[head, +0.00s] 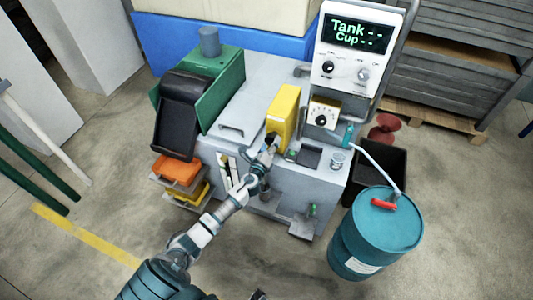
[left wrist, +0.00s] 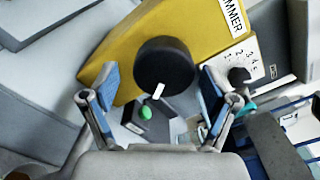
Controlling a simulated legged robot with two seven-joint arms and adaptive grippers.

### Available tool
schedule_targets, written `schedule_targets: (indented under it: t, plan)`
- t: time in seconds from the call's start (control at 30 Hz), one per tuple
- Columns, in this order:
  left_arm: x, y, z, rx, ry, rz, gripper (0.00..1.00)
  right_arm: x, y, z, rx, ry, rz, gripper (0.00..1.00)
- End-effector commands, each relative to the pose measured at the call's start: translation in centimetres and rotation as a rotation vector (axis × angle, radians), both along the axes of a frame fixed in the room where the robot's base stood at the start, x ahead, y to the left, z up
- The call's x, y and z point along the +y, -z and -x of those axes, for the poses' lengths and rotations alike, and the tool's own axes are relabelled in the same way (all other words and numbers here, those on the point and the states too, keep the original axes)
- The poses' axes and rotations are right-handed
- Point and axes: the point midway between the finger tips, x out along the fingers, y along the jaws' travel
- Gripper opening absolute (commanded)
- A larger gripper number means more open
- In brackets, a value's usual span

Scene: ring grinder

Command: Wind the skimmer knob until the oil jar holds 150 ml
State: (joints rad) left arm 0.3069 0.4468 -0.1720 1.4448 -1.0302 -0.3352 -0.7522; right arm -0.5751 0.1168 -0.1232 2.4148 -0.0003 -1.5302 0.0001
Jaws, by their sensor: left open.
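The yellow skimmer housing (head: 284,112) stands on the grey machine; it also fills the upper part of the left wrist view (left wrist: 130,45). Its round black knob (left wrist: 164,64) has a white mark at its lower edge. My left gripper (head: 269,146) is at the front of the housing. In the left wrist view the left gripper (left wrist: 161,88) is open, with one blue-padded finger on each side of the knob and gaps between. A small clear vessel (head: 337,160), possibly the oil jar, sits at the machine's right; its level is too small to read.
The display (head: 358,35) reads "Tank --" and "Cup --". A numbered dial (head: 322,114) sits right of the housing. A teal drum (head: 376,235) with a hose stands at the right. A green bin (head: 215,85) and orange tray (head: 178,172) are at the left.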

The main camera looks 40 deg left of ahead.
Motion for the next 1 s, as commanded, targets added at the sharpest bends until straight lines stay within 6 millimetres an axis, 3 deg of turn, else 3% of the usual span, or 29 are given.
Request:
schedule_targets:
  t: [0.2, 0.43, 0.6, 0.9, 1.0]
  plan:
    - [-1.2, 0.2, 4.9, 0.005, 0.003, 0.001, 0.86, 0.0, -0.1, -0.1, -0.003, -0.001, 0.002, 0.40]
    - [-2.3, 0.3, 8.8, 0.006, 0.003, 0.001, 0.86, -0.1, 0.0, -0.1, -0.003, -0.001, 0.002, 0.40]
    - [-2.5, 0.3, 10.0, 0.005, 0.002, 0.001, 0.86, -0.1, -0.1, -0.2, -0.003, -0.001, 0.002, 0.40]
    - [-2.6, 0.3, 10.1, 0.005, 0.003, 0.004, 0.86, -0.1, 0.0, -0.2, -0.003, -0.002, 0.002, 0.40]
    - [-3.7, 1.1, 10.4, 0.006, 0.013, 0.101, 0.86, 0.0, -0.1, -0.4, -0.013, -0.002, -0.001, 0.40]
